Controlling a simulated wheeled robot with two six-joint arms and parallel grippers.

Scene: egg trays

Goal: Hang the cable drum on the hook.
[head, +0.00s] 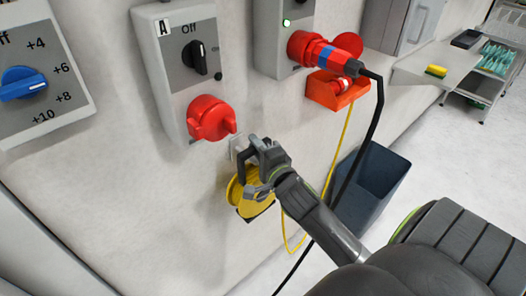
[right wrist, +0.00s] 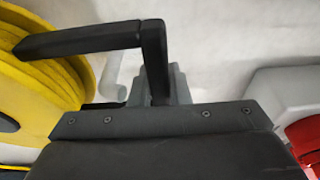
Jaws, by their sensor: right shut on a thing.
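The yellow cable drum (head: 238,192) is by the wall below the red socket in the head view. Its yellow rim (right wrist: 60,85) fills the left side of the right wrist view. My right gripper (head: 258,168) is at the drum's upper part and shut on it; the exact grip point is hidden. A pale grey hook (right wrist: 112,82) shows beside the drum in the right wrist view. Its light wall plate (head: 237,146) is just behind the gripper in the head view. I cannot tell whether the drum touches the hook. My left gripper is not in view.
A switch box (head: 165,100) with a red socket (head: 210,118) is above the drum. A red plug (head: 335,55) with a black cable and an orange holder (head: 320,95) are to the right. A dark bin (head: 385,175) stands on the floor near my right arm.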

